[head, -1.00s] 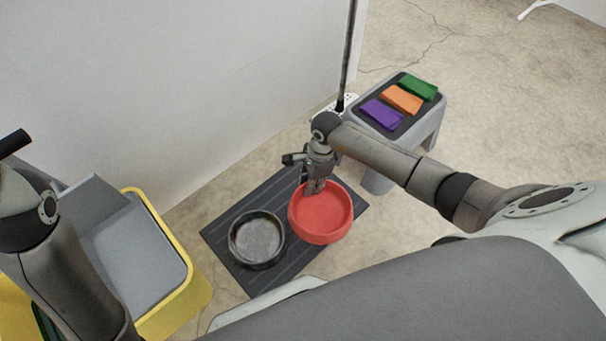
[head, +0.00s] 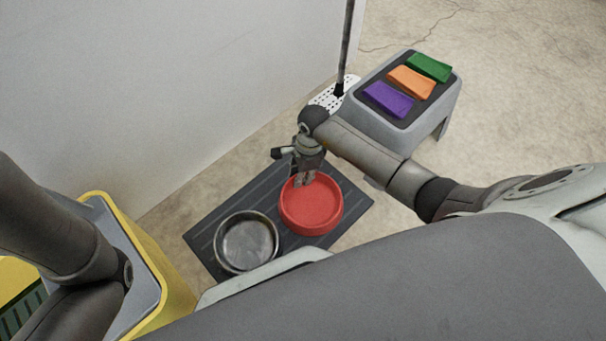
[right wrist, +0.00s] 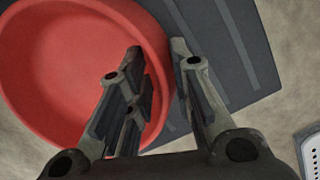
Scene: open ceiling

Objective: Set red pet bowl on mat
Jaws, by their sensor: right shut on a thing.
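The red pet bowl (head: 311,212) is upright over the right part of the dark ribbed mat (head: 262,200). It also shows large in the right wrist view (right wrist: 70,70). My right gripper (head: 305,180) is shut on the bowl's far rim. In the right wrist view, one finger of my right gripper (right wrist: 157,62) is inside the bowl and the other outside, over the mat (right wrist: 215,45). I cannot tell whether the bowl's base touches the mat. My left arm shows at the left, but its gripper is out of view.
A metal bowl (head: 247,247) stands on the mat, left of the red bowl. A yellow-and-grey bin (head: 165,290) is at the left. A grey stool (head: 440,115) with purple, orange and green cloths is at the right. A white wall (head: 190,80) runs behind the mat.

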